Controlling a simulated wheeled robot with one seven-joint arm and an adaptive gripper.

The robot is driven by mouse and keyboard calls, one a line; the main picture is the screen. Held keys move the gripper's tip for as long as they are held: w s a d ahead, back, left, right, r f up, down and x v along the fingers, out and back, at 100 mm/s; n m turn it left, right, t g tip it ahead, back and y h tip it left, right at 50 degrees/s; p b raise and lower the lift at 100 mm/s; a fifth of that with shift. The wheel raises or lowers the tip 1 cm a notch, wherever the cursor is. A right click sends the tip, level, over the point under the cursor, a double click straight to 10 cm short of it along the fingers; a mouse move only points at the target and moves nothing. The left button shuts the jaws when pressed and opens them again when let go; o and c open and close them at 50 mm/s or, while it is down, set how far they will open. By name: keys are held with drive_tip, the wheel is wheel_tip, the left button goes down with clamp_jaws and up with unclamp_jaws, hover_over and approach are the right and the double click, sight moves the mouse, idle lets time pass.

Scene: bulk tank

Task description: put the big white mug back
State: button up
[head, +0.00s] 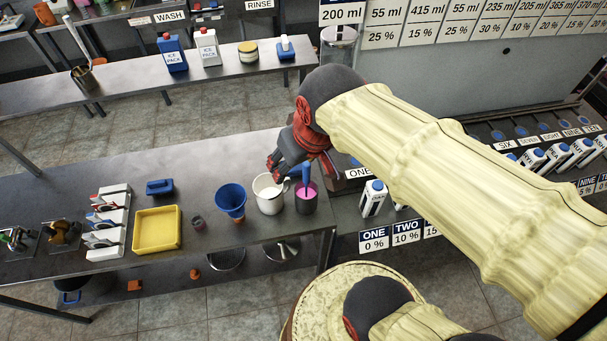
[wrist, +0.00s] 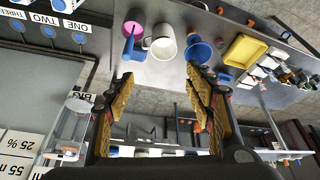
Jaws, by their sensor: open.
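The big white mug (head: 268,196) stands upright on the metal table, between a blue funnel (head: 230,200) and a dark cup of pink liquid (head: 306,202). Its handle is on the right side in the head view, towards the pink cup. My gripper (head: 276,168) is close behind and above the mug and partly overlaps its rim in that view. In the wrist view the mug (wrist: 163,44) lies beyond the fingertips of my open gripper (wrist: 160,82), roughly centred between them. Nothing is between the fingers. I cannot tell what is in the mug.
A yellow tray (head: 157,229) and a small dark cup (head: 198,223) are to the left. Cartons (head: 373,197) stand at the right. A clear cylinder (head: 339,45) is behind, near a "BIG" label (wrist: 85,96).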

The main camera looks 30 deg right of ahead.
drive_tip(key=shift+t, duration=0.5)
drive_tip(key=s, duration=0.3)
drive_tip(key=s+r, duration=0.1)
drive_tip(key=shift+s+a, duration=0.3)
